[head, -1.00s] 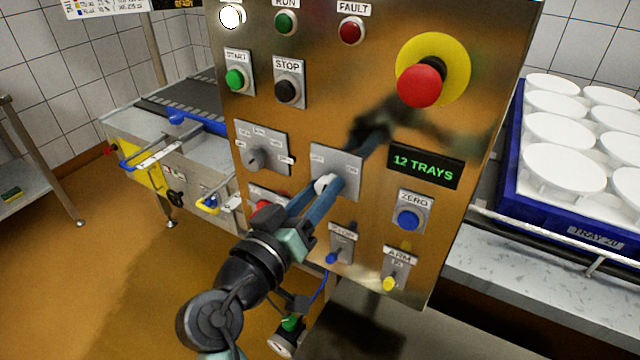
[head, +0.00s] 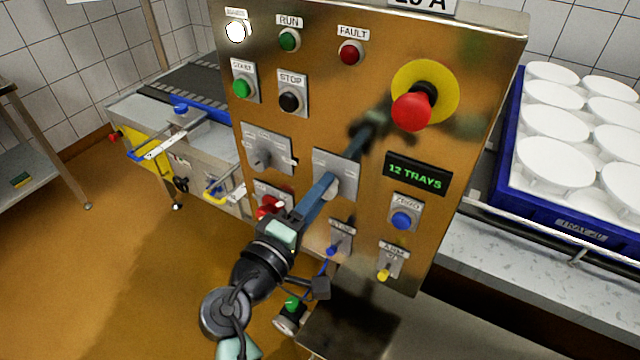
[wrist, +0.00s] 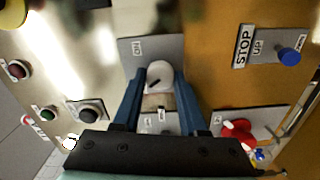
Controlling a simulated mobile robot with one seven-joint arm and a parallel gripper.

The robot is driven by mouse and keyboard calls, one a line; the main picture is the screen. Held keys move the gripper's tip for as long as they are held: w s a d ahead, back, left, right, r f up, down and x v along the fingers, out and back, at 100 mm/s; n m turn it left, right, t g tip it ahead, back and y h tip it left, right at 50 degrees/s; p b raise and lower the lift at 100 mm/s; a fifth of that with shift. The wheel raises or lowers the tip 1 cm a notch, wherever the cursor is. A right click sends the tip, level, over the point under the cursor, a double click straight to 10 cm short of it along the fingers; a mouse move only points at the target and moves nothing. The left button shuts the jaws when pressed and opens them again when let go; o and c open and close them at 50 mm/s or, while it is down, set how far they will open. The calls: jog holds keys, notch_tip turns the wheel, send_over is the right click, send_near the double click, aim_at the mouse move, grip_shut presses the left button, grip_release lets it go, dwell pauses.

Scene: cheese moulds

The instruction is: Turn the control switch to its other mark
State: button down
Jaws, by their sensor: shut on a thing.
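The control switch (head: 328,188) is a pale rotary knob on a grey plate (head: 347,165) in the middle of the steel panel. In the wrist view the knob (wrist: 159,76) is round and pale, with a dark pointer line slanting across it. Small labels show on its plate, too small to read surely. My gripper (head: 331,181) reaches the knob from the lower left. In the wrist view its two blue fingers (wrist: 160,84) stand on either side of the knob and are shut on it. In the head view the fingers partly cover the knob.
Another selector (head: 262,158) is left of the switch, and a red handle (head: 270,207) is below that. The display (head: 417,173) reads 12 TRAYS. A red emergency button (head: 411,112) is above right. A blue STOP-labelled lever (head: 333,250) and yellow ARM lever (head: 384,274) are below.

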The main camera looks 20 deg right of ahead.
jog(key=shift+n+p, duration=0.5)
jog(key=shift+n, duration=0.5)
jog(key=shift+f, duration=0.1)
jog(key=shift+c, duration=2.4)
grip_release()
jog(key=shift+a, duration=0.15)
jog(key=b+v, duration=0.1)
jog(key=v, duration=1.1)
jog(key=shift+s+a+b, duration=0.25)
jog(key=shift+s+b, duration=0.05)
jog(key=shift+s, duration=0.05)
